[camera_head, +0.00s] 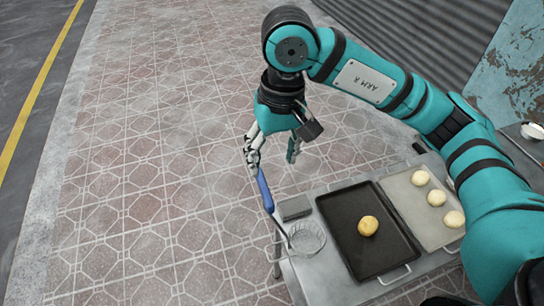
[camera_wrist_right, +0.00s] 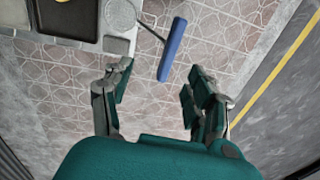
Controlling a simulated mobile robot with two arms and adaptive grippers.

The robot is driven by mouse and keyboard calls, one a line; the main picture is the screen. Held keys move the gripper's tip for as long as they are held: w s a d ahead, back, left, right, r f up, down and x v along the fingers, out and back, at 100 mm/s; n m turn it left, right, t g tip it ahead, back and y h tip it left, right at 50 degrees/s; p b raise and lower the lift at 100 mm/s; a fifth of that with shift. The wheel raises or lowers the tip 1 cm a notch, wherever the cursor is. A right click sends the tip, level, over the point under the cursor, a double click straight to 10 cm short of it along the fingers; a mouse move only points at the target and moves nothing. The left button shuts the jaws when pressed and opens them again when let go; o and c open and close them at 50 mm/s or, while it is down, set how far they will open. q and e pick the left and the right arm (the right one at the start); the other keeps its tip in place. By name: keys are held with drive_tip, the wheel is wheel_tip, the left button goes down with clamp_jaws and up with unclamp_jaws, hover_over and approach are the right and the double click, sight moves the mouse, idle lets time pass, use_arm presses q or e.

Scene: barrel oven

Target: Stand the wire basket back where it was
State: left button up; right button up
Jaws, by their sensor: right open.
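The wire basket (camera_head: 306,238) is a round mesh bowl with a thin rod and a long blue handle (camera_head: 265,190). Its mesh is at the left end of the metal table, and the handle sticks out past the table edge over the floor. My right gripper (camera_head: 272,158) is open and empty, above the far end of the handle. In the right wrist view the blue handle (camera_wrist_right: 172,48) lies ahead of the open fingers (camera_wrist_right: 155,90), apart from them, and the mesh (camera_wrist_right: 119,15) is at the top. My left gripper is not in view.
A small grey block (camera_head: 295,208) sits beside the mesh. A black tray (camera_head: 342,225) with one dough ball and a pale tray (camera_head: 400,190) with several balls fill the table (camera_head: 325,288) to the right. A white bowl (camera_head: 533,131) stands far right. The tiled floor at left is clear.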

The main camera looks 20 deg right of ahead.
drive_tip(key=shift+d+r, duration=0.1)
drive_tip(key=shift+r, duration=1.1)
drive_tip(key=shift+s, duration=0.1)
